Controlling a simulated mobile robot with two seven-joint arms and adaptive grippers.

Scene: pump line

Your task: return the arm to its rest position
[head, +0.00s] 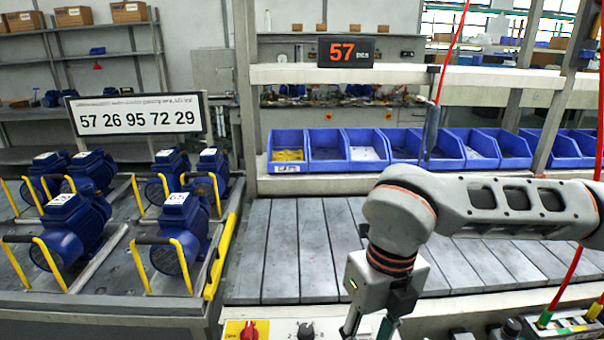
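My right arm (500,205) comes in from the right and reaches across the front of the slatted workbench (300,250). Its wrist bends down, and my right gripper (368,328) hangs at the bottom edge, above the front control panel (290,329). The ends of its fingers are cut off by the picture edge, so I cannot tell whether they are open or shut, or whether anything is between them. My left gripper is not in view.
Several blue pumps (182,228) stand on a cart at the left, behind yellow-ended handles. Blue bins (327,150) line the bench's back. A number sign (137,117) and a "57" display (346,51) stand above. Red cables hang at the right. The bench slats are clear.

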